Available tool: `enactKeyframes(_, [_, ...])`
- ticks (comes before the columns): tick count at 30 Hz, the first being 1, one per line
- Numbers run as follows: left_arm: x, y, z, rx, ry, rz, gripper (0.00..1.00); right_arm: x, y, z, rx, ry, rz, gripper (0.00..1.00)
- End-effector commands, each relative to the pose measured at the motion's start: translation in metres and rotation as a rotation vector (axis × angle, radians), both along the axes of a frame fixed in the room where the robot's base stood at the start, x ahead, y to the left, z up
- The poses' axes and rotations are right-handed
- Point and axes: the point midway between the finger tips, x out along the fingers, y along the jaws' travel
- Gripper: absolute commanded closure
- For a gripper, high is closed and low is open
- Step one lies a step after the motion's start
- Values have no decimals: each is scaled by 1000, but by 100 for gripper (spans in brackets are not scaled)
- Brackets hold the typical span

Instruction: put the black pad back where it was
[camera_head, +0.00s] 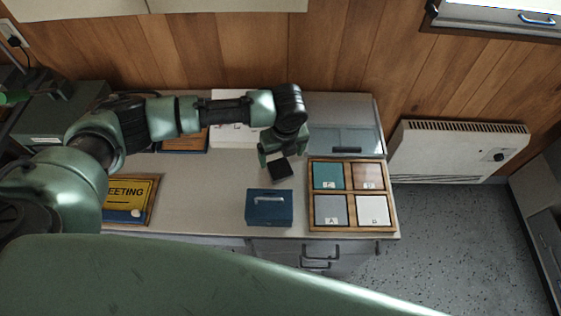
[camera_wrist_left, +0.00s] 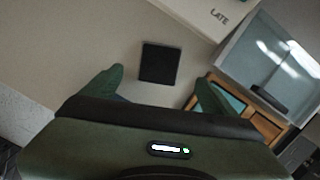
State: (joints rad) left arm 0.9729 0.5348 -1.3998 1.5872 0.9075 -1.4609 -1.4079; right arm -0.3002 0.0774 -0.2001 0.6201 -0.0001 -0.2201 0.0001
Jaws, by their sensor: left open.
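The black pad (camera_head: 281,168) lies on the counter, left of the wooden tray. It also shows whole in the left wrist view (camera_wrist_left: 159,63), a dark square just beyond my fingers. My left gripper (camera_head: 279,154) is above and beside the pad, with its open, empty fingers (camera_wrist_left: 158,88) apart. The wooden tray (camera_head: 351,194) has a teal pad (camera_head: 328,173) top left, a grey one (camera_head: 331,206) bottom left and a white one (camera_head: 372,207) bottom right. Its top right compartment (camera_head: 369,174) looks brown; I cannot tell whether that is bare wood. My right gripper is not in view.
A blue box (camera_head: 269,207) with a handle stands at the front of the counter (camera_head: 205,205). A yellow meeting sign (camera_head: 130,200) lies at left. A clear-fronted grey case (camera_head: 342,128) and a white board (camera_head: 232,135) are behind. The counter left of the blue box is clear.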

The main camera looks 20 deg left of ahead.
Motion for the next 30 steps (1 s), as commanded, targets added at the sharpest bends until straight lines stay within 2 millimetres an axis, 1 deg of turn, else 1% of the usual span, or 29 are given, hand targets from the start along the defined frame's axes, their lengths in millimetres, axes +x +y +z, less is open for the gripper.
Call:
enactKeyframes(1, [0,-1,11,0,-4,0,12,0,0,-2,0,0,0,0])
enactKeyframes(3, [-2,-2,23,-1,-3,-1,12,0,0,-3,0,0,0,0])
enactKeyframes(6, [-3,-4,36,0,-3,0,12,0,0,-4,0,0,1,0])
enactKeyframes(9, [-5,-4,44,0,-1,0,12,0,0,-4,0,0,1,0])
enactKeyframes(14, [-6,-4,48,0,0,1,12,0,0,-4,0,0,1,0])
enactKeyframes(30, [-6,-4,48,0,0,0,12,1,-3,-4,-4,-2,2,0])
